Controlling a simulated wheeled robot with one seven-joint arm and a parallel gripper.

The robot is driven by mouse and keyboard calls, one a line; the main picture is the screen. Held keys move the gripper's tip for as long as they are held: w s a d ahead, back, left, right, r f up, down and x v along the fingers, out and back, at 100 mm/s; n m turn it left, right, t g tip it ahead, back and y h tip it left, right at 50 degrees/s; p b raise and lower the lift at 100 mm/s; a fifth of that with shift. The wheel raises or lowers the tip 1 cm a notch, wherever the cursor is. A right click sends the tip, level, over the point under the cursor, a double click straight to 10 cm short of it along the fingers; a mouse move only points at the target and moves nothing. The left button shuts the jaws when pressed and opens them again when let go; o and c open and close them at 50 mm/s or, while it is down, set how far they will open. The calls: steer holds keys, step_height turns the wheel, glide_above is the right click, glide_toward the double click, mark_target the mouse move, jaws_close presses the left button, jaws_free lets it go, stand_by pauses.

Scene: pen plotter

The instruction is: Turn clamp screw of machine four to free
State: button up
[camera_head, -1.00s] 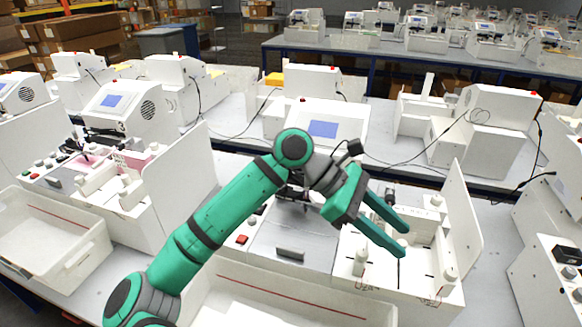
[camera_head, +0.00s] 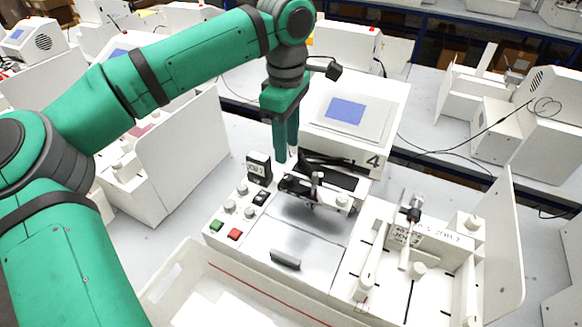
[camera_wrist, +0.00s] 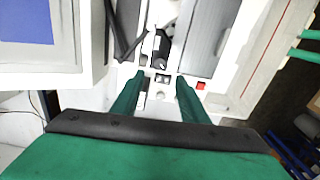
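Machine four (camera_head: 395,120) is a white plotter with a blue screen and a "4" on its front. Its dark pen carriage (camera_head: 300,188) sits over the grey bed, with a small upright part (camera_head: 316,182) and a pale round knob (camera_head: 342,202) on it. I cannot tell for sure which is the clamp screw, nor its turn position. My gripper (camera_head: 287,156) points down, behind and left of the carriage, above the machine and apart from it. In the wrist view my gripper (camera_wrist: 161,78) has its fingers spread and empty, with the carriage (camera_wrist: 160,48) beyond the fingertips.
A black display block (camera_head: 259,167) stands just left of the carriage, close to my fingers. Buttons, one red (camera_head: 234,234), lie on the front left panel. A white tray (camera_head: 190,285) stands in front, and a fixture with upright pegs (camera_head: 420,268) to the right.

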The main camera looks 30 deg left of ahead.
mark_target(288, 177)
step_height(288, 177, down, 9)
steer(key=shift+d+f, duration=0.1)
steer(key=shift+f, duration=0.1)
stand_by(0.3)
steer(key=shift+s, duration=0.1)
jaws_close()
